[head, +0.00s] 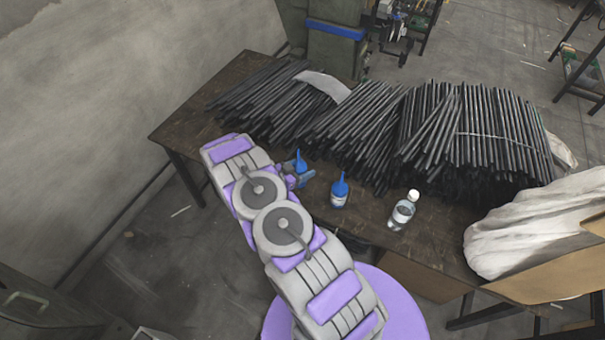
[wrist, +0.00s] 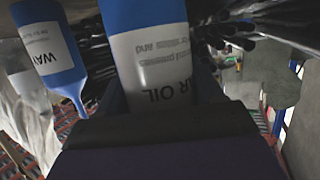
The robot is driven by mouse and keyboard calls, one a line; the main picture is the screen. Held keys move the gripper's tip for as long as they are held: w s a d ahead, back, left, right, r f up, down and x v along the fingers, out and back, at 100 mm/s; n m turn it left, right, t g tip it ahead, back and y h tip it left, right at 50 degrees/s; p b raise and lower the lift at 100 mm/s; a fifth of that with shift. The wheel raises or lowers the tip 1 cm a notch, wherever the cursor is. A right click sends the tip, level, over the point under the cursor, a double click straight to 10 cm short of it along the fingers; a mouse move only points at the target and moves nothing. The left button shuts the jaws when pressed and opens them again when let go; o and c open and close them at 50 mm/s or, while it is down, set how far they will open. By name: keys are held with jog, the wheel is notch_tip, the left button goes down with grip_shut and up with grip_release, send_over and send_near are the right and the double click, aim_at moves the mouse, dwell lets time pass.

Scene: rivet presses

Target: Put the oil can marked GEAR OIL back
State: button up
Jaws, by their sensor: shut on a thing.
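In the wrist view this second can (wrist: 50,45) has a label starting "WAY".
The wooden bench (head: 440,235) holds several bundles of dark rods (head: 470,125) behind the cans. A clear bottle with a white cap (head: 403,211) stands to the right. A pale cloth sack (head: 540,225) lies at the right end. Bare bench top (head: 185,122) shows at the left.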

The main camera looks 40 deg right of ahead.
aim_at(304, 172)
jog(key=f, duration=0.2)
jog(key=d+f, duration=0.1)
jog(key=shift+w+f+b, duration=0.15)
jog(key=shift+f+b, duration=0.2)
jog(key=shift+d, duration=0.2)
jog(key=o, duration=1.2)
jog(key=shift+a, duration=0.45)
